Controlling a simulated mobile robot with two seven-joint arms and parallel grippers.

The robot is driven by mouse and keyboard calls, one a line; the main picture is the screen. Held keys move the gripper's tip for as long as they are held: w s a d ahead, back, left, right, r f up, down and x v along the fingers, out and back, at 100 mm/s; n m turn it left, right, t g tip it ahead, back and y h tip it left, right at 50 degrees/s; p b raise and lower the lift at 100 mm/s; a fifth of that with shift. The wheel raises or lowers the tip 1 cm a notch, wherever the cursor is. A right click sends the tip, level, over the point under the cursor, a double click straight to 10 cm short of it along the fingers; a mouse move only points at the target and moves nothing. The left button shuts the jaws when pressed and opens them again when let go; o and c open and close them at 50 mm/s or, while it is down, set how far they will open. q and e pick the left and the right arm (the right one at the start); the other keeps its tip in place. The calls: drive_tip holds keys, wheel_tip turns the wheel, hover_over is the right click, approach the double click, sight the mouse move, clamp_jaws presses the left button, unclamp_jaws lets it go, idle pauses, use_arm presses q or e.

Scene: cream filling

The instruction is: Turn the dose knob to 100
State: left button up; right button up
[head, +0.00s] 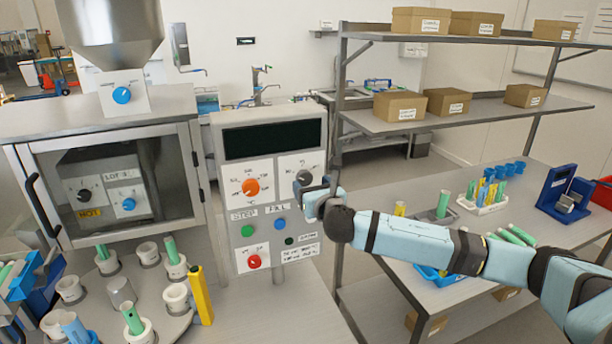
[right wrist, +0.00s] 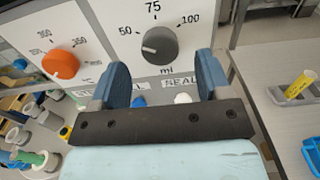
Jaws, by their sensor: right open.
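The dose knob is a grey round knob (head: 304,177) on the upper right of the control panel (head: 268,135). In the right wrist view the knob (right wrist: 160,45) sits under the marks 50, 75 and 100, with "ml" below it. Its white pointer line is on its left side, toward the 50 side. My right gripper (head: 322,193) is beside the panel's right edge, close to the knob. In the right wrist view its two blue fingers (right wrist: 164,78) are spread apart, with the knob showing between and beyond them. My left gripper is out of view.
An orange knob (head: 251,187) is left of the dose knob. Green (head: 247,231), blue (head: 280,224) and red (head: 254,262) controls sit below. A turntable with white cups (head: 148,253) is at the lower left. A shelf rack (head: 470,115) stands right of the panel.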

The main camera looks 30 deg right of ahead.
sight(306, 179)
drive_tip(key=x, duration=0.2)
drive_tip(key=shift+w+r, duration=0.1)
drive_tip(key=shift+w, duration=0.25)
drive_tip(key=shift+w+d+p, duration=0.15)
drive_tip(key=shift+w+p, duration=0.2)
drive_tip(key=shift+w, duration=0.2)
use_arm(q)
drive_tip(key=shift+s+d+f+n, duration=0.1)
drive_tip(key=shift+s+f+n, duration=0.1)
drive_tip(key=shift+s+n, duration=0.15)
use_arm(e)
drive_tip(key=shift+c, duration=0.9)
drive_tip(key=c, duration=0.7)
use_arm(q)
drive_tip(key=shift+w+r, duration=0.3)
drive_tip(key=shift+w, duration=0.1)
